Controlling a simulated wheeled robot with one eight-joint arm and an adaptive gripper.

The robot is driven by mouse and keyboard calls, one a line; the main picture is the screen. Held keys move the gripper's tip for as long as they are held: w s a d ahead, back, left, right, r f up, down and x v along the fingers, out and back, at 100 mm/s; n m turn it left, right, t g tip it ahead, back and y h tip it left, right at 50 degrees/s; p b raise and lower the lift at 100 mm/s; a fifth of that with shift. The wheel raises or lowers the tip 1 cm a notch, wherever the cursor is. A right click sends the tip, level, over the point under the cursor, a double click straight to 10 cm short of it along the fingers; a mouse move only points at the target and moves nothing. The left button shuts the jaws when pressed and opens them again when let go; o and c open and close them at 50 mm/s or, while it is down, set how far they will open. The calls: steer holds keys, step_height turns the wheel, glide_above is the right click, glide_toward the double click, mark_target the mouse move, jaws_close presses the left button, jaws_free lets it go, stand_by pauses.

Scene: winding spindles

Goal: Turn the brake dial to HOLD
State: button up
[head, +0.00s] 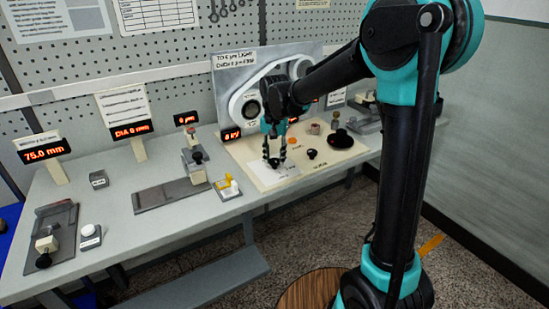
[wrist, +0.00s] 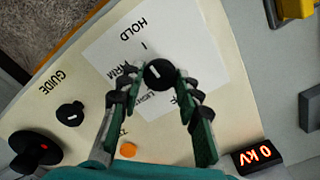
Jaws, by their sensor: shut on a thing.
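The brake dial (wrist: 159,73) is a round black knob on a white label card (wrist: 100,52) in the wrist view. The word HOLD is printed near the card's far edge with a short tick below it, and ARM is beside the dial. Other lettering is partly covered by my fingers. My gripper (wrist: 157,82) has its fingertips on both sides of the dial and is shut on it. The dial's pointer direction is not clear.
A black knob (wrist: 70,115) by the word GUIDE, a larger black knob (wrist: 36,150) and an orange button (wrist: 128,150) share the cream panel (wrist: 40,97). A 0 KV display (wrist: 257,158) stands beside it. A yellow-handled switch (head: 229,186) is left of the panel.

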mark_target(275, 160)
steer(key=o, duration=1.2)
steer(key=shift+c, duration=0.2)
step_height(275, 160, up, 12)
steer(key=s+d+f+n+t, duration=0.1)
steer(key=s+d+f+t, duration=0.1)
steer(key=s+d+f, duration=0.7)
steer(key=s+d+f+n+t, duration=0.1)
steer(key=s+d+f+t, duration=0.1)
steer(key=s+d+f, duration=0.8)
steer(key=d+f, duration=0.2)
steer(key=d, duration=0.2)
steer(key=shift+s+d, duration=0.2)
steer(key=shift+d, duration=0.15)
